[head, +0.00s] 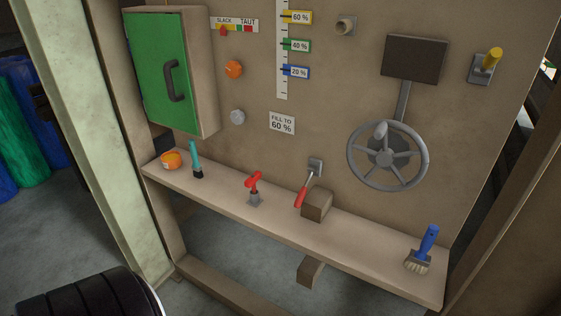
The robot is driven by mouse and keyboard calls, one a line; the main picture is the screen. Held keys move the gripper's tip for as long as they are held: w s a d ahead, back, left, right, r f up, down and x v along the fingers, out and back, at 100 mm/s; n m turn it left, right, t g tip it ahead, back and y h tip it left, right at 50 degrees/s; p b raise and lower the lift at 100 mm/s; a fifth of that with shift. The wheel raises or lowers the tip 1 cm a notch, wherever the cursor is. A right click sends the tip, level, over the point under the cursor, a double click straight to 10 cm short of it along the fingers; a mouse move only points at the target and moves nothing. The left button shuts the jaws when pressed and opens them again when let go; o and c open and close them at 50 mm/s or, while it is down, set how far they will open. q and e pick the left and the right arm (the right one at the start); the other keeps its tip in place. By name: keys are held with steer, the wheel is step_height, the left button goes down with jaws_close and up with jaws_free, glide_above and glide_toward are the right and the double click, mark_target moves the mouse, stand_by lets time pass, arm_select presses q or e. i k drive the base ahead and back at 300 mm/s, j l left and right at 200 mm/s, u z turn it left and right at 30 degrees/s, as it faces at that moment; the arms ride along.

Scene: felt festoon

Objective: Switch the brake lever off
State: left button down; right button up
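A lever with a red grip (301,196) is mounted on a small grey plate on the upright panel, just above the shelf. Its grip hangs down and to the left, close to a brown block. A second lever with a yellow grip (492,58) sits on a grey plate at the upper right of the panel. Its grip points up. Neither lever has a readable label, so I cannot tell which is the brake lever. Neither of my grippers is in view.
The shelf (225,193) holds an orange tub (171,160), a teal-handled tool (195,160), a red-handled valve (254,187), a brown block (317,206) and a blue brush (424,247). A grey handwheel (358,165) and green-doored cabinet (190,105) stick out from the panel.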

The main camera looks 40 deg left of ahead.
mark_target(312, 169)
steer(key=i+l+u, duration=0.15)
steer(key=l+u, duration=0.25)
steer(key=i+l+u, duration=0.1)
steer(key=l+u, duration=0.35)
steer(key=l, duration=0.15)
steer(key=l+u, duration=0.85)
steer(key=l, duration=0.2)
steer(key=k, duration=0.05)
